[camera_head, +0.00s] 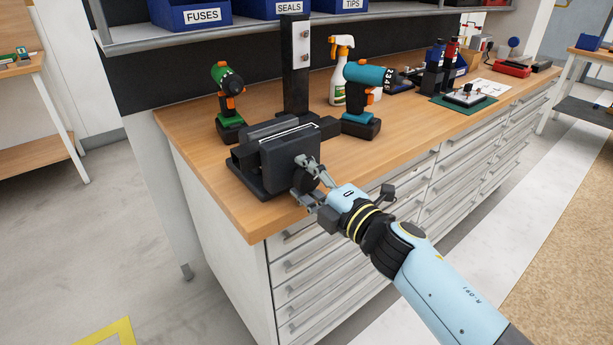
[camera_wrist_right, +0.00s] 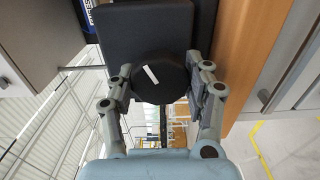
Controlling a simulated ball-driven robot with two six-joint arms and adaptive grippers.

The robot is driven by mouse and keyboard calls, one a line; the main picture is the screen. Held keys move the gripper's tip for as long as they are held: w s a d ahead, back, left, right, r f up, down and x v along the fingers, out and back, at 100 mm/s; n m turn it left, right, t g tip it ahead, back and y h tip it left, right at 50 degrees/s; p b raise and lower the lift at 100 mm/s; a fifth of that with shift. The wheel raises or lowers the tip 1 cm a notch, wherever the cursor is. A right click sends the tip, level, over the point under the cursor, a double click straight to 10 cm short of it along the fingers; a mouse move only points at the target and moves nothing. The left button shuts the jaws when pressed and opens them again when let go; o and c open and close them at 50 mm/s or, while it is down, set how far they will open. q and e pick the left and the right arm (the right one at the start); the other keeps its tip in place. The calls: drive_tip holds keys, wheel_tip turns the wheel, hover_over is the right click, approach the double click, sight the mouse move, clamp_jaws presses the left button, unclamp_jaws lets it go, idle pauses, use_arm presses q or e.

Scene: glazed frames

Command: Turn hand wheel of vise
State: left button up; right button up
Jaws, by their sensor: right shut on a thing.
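The dark vise (camera_head: 282,163) sits on the wooden workbench near its front left corner. Its black round hand wheel (camera_wrist_right: 160,78) faces my right wrist camera and carries a white mark that lies tilted. My right gripper (camera_head: 308,178) is at the front of the vise, with its fingers closed around the hand wheel. In the wrist view, my right gripper (camera_wrist_right: 160,88) has one finger on each side of the wheel. In the head view the fingers partly hide the wheel. My left gripper is not in view.
A green drill (camera_head: 229,100) stands behind the vise to the left, and a blue drill (camera_head: 364,98) and a spray bottle (camera_head: 340,75) stand to the right. A black post (camera_head: 295,70) rises behind the vise. Drawers (camera_head: 320,260) lie below the bench edge.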

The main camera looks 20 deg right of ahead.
drive_tip(key=shift+s+f, duration=0.1)
drive_tip(key=shift+f, duration=0.05)
drive_tip(key=o, duration=1.2)
drive_tip(key=v, duration=1.2)
